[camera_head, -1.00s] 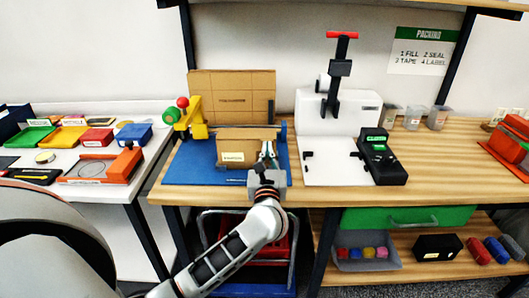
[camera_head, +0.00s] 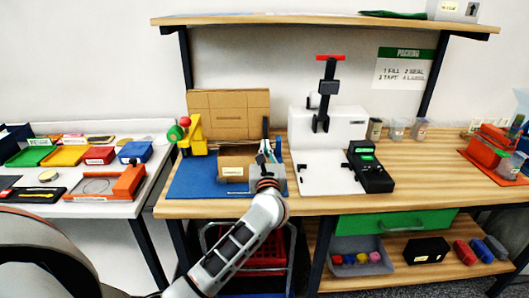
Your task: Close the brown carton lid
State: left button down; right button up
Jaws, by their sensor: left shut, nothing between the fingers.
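A small brown carton (camera_head: 234,168) with a white label on its front stands on a blue mat (camera_head: 190,181) on the wooden bench. A large brown cardboard panel (camera_head: 228,112) stands upright behind it; I cannot tell whether it is joined to the carton as its lid. My left gripper (camera_head: 267,152) is shut and empty. It is at the carton's right side and hides part of it; I cannot tell whether they touch. My right gripper is not in view.
A white press (camera_head: 325,150) and a black keypad unit (camera_head: 370,168) stand to the right. Clear cups (camera_head: 397,129) are behind. A shelf (camera_head: 330,21) hangs above.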

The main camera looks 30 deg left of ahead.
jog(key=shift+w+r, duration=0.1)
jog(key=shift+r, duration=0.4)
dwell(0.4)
